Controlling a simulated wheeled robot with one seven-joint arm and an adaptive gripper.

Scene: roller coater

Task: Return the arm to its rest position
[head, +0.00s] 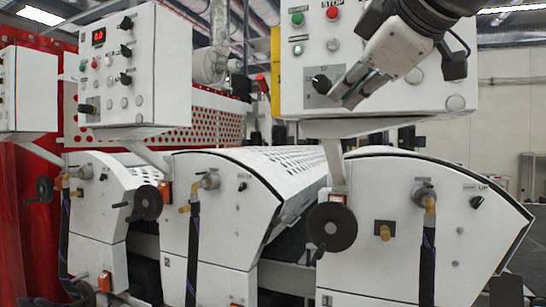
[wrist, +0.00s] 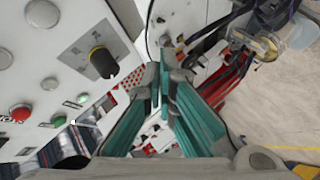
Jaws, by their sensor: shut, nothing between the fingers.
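My gripper (head: 347,92) is in front of the right control box (head: 300,70) at the upper right of the head view, coming in from the top right. Its fingers are shut and empty. In the wrist view my gripper (wrist: 167,76) shows teal finger pads with the tips close together. A black selector knob (head: 321,84) on a grey plate is just left of the fingertips in the head view. The knob also shows in the wrist view (wrist: 103,62), apart from the fingers. The gap in depth between fingertips and box is hard to tell.
Below stand white coater housings (head: 445,225) with hoses and a black handwheel (head: 332,226). The box carries a green button (head: 297,19) and a red button (head: 333,12). Another control box (head: 130,70) hangs at left. Open floor shows at far right.

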